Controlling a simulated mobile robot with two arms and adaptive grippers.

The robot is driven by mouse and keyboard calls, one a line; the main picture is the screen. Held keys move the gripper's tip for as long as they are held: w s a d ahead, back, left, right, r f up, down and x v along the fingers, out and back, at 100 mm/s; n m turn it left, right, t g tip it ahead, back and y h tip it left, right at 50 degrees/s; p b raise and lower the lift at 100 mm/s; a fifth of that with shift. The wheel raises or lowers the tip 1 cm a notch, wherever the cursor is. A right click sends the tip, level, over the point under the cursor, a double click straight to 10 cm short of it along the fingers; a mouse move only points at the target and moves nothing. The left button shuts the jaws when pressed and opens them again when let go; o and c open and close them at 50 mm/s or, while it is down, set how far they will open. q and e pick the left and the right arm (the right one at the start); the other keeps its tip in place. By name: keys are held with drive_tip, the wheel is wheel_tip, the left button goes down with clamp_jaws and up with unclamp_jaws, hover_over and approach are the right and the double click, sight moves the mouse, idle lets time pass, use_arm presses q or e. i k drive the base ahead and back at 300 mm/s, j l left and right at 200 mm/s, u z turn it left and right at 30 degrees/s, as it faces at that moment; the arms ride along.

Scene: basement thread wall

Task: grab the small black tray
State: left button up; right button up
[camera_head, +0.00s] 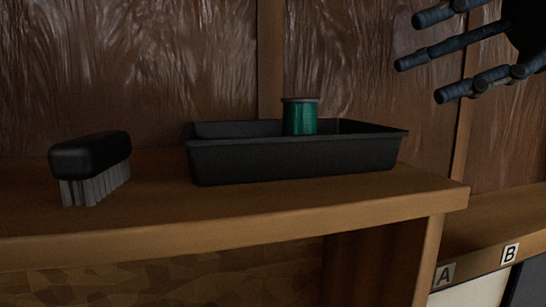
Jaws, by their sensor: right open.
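The small black tray (290,160) sits on a wooden shelf, right of the picture's middle. A green thread spool (300,118) with a grey top stands upright in it, its lower part hidden by the tray's front wall. My right gripper (425,55) is at the upper right, above and to the right of the tray, apart from it. Its dark fingers are spread open and point left, with nothing between them. My left gripper is not in the picture.
A black-backed brush (90,160) with grey bristles lies left of the tray. The wooden shelf (240,215) ends at a front edge and a right corner. A lower ledge with labels A (444,274) and B (510,253) is at the right. A brown panelled wall stands behind.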

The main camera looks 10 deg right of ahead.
sight(220, 152)
drive_tip(key=k, duration=2)
